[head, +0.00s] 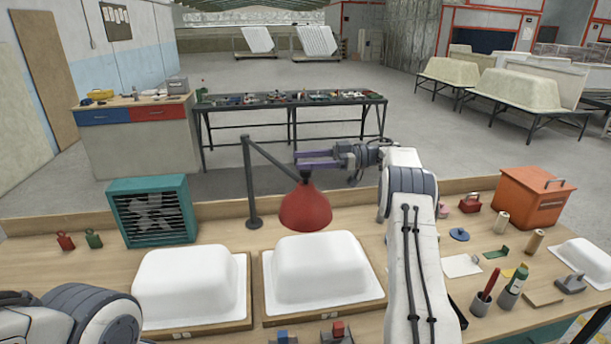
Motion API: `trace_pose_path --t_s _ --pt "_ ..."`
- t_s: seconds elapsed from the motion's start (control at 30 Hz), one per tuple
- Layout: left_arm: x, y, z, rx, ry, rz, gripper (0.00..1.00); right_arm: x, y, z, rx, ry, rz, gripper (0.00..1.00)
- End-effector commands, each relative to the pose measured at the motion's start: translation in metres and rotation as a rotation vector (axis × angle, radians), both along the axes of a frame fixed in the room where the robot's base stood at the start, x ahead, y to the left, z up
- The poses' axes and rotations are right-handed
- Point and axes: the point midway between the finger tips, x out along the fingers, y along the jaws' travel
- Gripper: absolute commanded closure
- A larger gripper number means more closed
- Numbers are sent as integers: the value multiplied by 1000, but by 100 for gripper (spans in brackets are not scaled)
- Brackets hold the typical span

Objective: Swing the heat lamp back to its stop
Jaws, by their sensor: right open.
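The heat lamp has a red dome shade (306,209) on a dark slanting arm (272,160). The arm runs from a dark upright post (250,185) on the bench down to the right. The shade hangs over the right-hand white tub shell (322,268). My right gripper (297,160) is open, its purple fingers pointing left at the lamp arm's outer end, just above the shade. I cannot tell whether they touch it. My left arm shows at the bottom left; its gripper is out of view. I cannot make out the stop.
A second white shell (190,280) lies to the left. A teal fan box (152,211) stands left of the post. An orange toolbox (535,198) and small tools crowd the bench's right side. Small red and blue-topped blocks sit at the front edge.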

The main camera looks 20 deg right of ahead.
Motion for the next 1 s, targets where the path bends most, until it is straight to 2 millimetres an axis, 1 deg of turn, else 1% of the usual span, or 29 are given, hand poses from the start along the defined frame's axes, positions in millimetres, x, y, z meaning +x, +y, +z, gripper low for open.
trace_pose_path --t_s 0.03,0.1,0.37,0.4,0.43,0.67,1.0 --pt "0 0 -11 0 0 0 100 -3 -3 6 -4 -5 -1 29" --pt "0 0 -16 0 0 -1 100 -16 -14 14 -3 -3 -4 29" --pt "0 0 -32 0 0 -2 100 -53 -43 44 -3 -2 -3 29" --pt "0 0 -28 1 1 -2 100 -58 -46 50 -2 0 -2 29" --pt "0 0 -16 1 1 -2 100 -57 -45 56 1 3 0 29" --pt "0 0 21 0 0 -5 100 -62 -52 62 1 5 -3 29" --pt "0 0 75 0 -1 -8 100 -74 -59 71 2 5 -1 29"
